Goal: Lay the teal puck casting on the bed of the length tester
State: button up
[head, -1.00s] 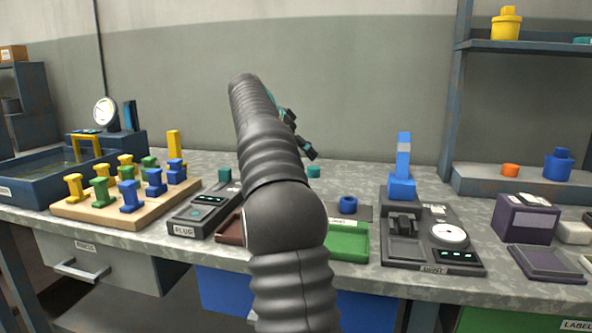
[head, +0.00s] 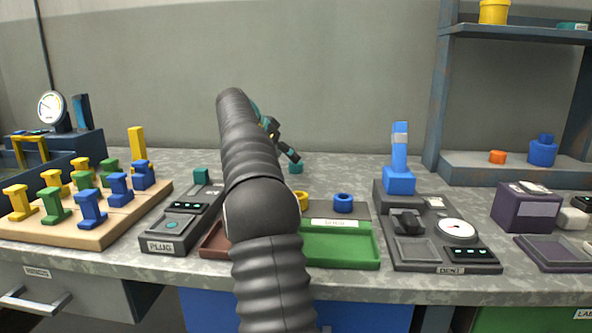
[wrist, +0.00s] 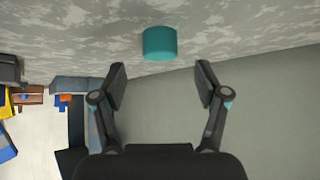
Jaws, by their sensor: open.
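The teal puck casting (head: 296,167) stands on the bench top behind the coloured trays in the head view. It is a short upright cylinder in the wrist view (wrist: 160,43). My gripper (wrist: 160,82) is open and empty; the puck lies beyond its fingertips, roughly centred between them and apart from them. In the head view my arm hides most of the gripper (head: 285,146), which is close to the puck. A dark tester (head: 412,252) with a flat bed, dial and blue column stands right of centre.
A dark PLUG device (head: 180,222) and a wooden board (head: 95,236) of coloured pieces stand left. A green tray (head: 340,250) and a blue ring (head: 343,203) sit between my arm and the dial tester. A purple box (head: 524,208) and a shelf (head: 500,165) are right.

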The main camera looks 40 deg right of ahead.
aim_at(296, 167)
jog(key=shift+x, duration=2.75)
jog(key=shift+r, duration=0.1)
jog(key=c, duration=1.3)
grip_shut()
jog(key=shift+r, duration=0.15)
